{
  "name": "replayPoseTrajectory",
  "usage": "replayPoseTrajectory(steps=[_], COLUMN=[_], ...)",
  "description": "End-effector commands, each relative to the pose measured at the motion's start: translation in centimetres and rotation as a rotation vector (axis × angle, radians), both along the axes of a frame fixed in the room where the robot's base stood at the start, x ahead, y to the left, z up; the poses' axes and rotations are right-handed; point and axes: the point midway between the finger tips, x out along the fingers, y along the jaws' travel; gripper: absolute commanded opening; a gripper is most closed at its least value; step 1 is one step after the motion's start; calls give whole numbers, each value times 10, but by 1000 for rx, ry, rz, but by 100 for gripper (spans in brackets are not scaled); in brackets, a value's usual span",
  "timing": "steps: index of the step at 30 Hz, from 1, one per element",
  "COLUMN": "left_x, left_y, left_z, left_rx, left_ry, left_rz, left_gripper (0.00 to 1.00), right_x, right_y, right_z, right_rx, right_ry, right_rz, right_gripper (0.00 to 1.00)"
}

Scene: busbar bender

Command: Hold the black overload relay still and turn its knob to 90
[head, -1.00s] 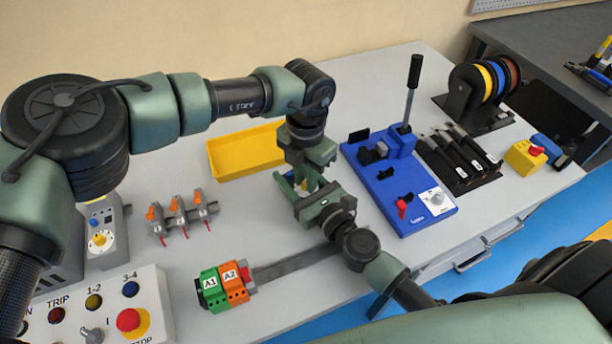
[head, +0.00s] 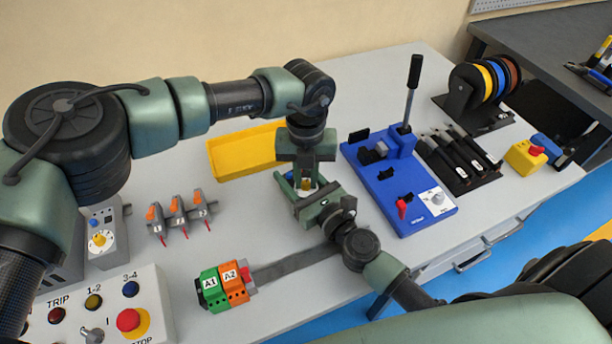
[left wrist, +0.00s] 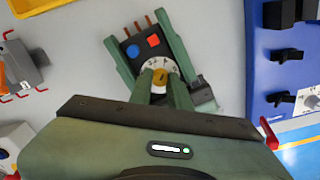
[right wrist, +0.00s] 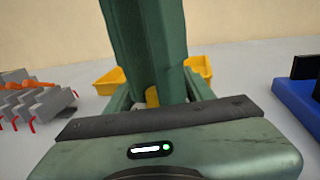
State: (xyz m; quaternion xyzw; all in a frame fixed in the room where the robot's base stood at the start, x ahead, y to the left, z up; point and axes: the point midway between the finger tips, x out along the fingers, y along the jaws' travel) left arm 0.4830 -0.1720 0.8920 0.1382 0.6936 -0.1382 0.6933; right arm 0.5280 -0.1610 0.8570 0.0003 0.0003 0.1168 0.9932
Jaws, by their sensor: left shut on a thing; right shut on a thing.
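The black overload relay (left wrist: 133,62) shows in the left wrist view, with a blue button, a red button and a white dial (left wrist: 147,66) with a yellow knob (left wrist: 160,77). My left gripper (left wrist: 161,88) comes down from above and is shut on the knob. My right gripper (right wrist: 158,88) is shut on the relay body, one finger along each side. In the head view the two grippers meet over the relay, which is mostly hidden there. The dial's numbers are too small to read. In the right wrist view my left gripper hides most of the relay; a bit of yellow knob (right wrist: 152,97) shows.
A yellow tray (head: 228,158) lies behind the grippers, and a blue bender base (head: 425,217) with a lever stands to the right. Grey clamps with orange levers (head: 178,215) are at left. Green and orange terminal blocks (head: 222,286) and a control box (head: 150,290) are in front.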

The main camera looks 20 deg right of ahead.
Motion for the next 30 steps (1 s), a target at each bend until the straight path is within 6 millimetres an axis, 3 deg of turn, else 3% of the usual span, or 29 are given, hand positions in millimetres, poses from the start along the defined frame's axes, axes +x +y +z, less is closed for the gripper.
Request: replayPoseTrajectory(steps=[18,30], left_x=[0,0], left_y=[0,0], left_z=[1,1], left_rx=[0,-1], left_ry=[0,0], left_rz=[575,822], left_gripper=[0,0], right_x=[0,0], right_y=[0,0], right_z=[-1,-1], right_rx=[0,-1], right_ry=[2,3], right_rz=[-1,-1], right_gripper=[0,0])
